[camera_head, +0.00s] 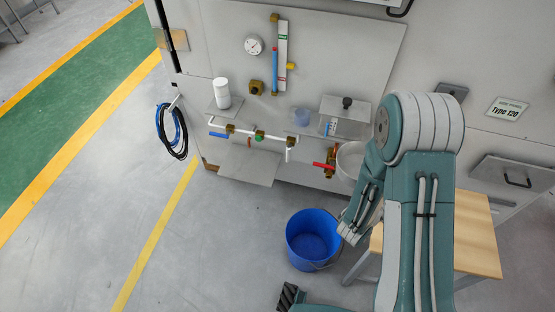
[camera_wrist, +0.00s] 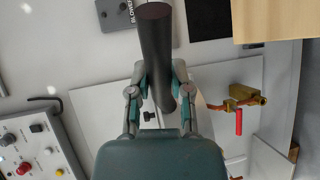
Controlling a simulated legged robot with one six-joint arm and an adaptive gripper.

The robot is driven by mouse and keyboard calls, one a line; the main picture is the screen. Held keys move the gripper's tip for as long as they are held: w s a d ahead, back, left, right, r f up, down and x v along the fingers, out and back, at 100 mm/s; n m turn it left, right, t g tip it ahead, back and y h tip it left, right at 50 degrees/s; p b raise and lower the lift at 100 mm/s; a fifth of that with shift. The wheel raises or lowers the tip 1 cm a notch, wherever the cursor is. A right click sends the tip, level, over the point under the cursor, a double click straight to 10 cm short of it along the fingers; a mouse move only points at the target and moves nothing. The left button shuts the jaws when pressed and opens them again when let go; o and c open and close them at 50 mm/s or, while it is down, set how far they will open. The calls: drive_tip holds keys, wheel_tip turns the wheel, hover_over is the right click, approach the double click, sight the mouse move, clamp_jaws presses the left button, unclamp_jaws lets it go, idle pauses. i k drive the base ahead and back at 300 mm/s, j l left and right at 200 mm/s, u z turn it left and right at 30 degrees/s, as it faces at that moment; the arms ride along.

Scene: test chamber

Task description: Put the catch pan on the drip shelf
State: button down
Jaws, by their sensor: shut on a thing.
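A pale round pan (camera_head: 350,158), which looks like the catch pan, shows in the head view beside the red-handled valve, partly hidden by my arm. A flat grey plate (camera_head: 248,166) sticks out low on the wall under the pipes; it looks like the drip shelf and is bare. In the wrist view my gripper (camera_wrist: 158,74) is shut on a dark cylindrical handle (camera_wrist: 155,45) with a brown end. Whether this handle belongs to the pan I cannot tell.
The red-handled brass valve (camera_head: 329,160) and a pipe with a blue handle (camera_head: 218,134) stick out from the wall. A white bottle (camera_head: 222,92) stands on a small shelf. A blue bucket (camera_head: 313,240) stands on the floor by a wooden bench (camera_head: 478,240). Floor left is clear.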

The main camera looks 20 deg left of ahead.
sight(261, 165)
drive_tip(key=j+z, duration=0.15)
drive_tip(key=z, duration=0.3)
drive_tip(key=k+j+z, duration=0.1)
drive_tip(key=z, duration=0.35)
drive_tip(key=k+j+z, duration=0.1)
drive_tip(key=z, duration=0.3)
drive_tip(key=k+j+z, duration=0.1)
drive_tip(key=z, duration=0.35)
drive_tip(key=k+j+z, duration=0.15)
drive_tip(key=z, duration=0.3)
drive_tip(key=k+z, duration=0.1)
drive_tip(key=z, duration=0.35)
drive_tip(key=k+j+z, duration=0.1)
drive_tip(key=k+z, duration=0.45)
drive_tip(key=k+j+u, duration=0.2)
drive_tip(key=u, duration=0.15)
drive_tip(key=k+j+u, duration=0.35)
